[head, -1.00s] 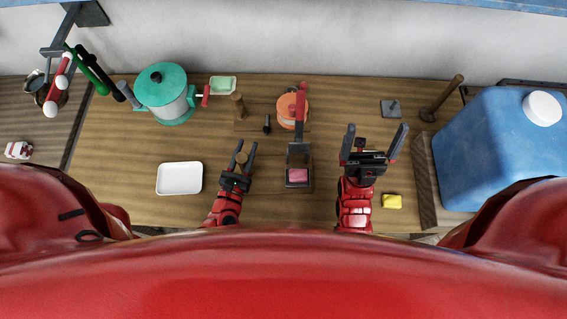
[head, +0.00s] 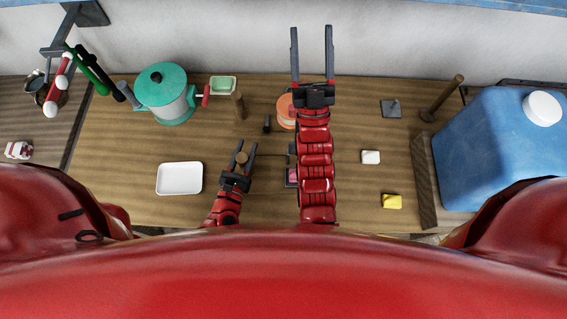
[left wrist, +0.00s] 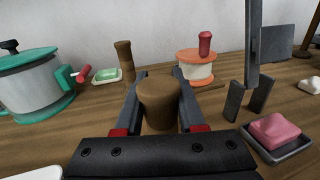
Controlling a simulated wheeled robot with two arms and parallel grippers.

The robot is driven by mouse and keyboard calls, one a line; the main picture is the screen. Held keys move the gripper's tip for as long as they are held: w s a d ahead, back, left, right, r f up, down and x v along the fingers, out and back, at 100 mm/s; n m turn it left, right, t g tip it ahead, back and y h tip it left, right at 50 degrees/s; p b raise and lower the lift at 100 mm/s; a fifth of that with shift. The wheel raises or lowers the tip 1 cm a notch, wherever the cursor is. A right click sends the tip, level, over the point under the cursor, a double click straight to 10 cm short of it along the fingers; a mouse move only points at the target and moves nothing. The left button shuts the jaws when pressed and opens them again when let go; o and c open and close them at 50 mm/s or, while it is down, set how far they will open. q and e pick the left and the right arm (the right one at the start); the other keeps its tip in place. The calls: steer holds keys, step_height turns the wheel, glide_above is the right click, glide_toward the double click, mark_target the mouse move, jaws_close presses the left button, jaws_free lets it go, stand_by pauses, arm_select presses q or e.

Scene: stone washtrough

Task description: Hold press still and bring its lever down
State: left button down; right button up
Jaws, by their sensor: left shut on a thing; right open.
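The press is mostly hidden under my right arm in the head view; only the left edge of its tray with the pink block (head: 292,175) shows. In the left wrist view the pink block (left wrist: 275,132) sits in the dark tray (left wrist: 297,146), and the grey lever (left wrist: 252,45) stands upright past the top edge. My left gripper (head: 245,148) is shut on a brown wooden knob (head: 242,158), left of the press; a thin dark rod seems to run from it towards the press. My right gripper (head: 312,28) is open and empty, beyond the press towards the wall.
Behind stand an orange-and-white tub (left wrist: 196,68), a teal-lidded pot (head: 165,95), a green dish (head: 223,84) and a wooden post (head: 238,106). A white tray (head: 180,178) lies left. White (head: 371,157) and yellow (head: 392,201) blocks lie right, before a blue container (head: 490,150).

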steer(key=w+m+g+h, duration=0.3)
steer(key=w+g+h, duration=0.15)
steer(key=w, duration=0.25)
steer(key=w+d+f+m+g+h, duration=0.1)
steer(key=w+d+f+g+h, duration=0.2)
steer(key=f+g, duration=0.55)
steer(key=s+a+f+g+y, duration=0.1)
steer(key=s+a+f+g, duration=0.15)
steer(key=s+g, duration=0.35)
steer(key=s+a+f+g+y, duration=0.1)
steer(key=s+a+f+g, duration=0.1)
steer(key=s+f+g, duration=0.4)
steer(key=w+d+f+t, duration=0.1)
steer(key=w+f, duration=0.2)
steer(key=f, duration=0.5)
steer(key=shift+w, duration=0.2)
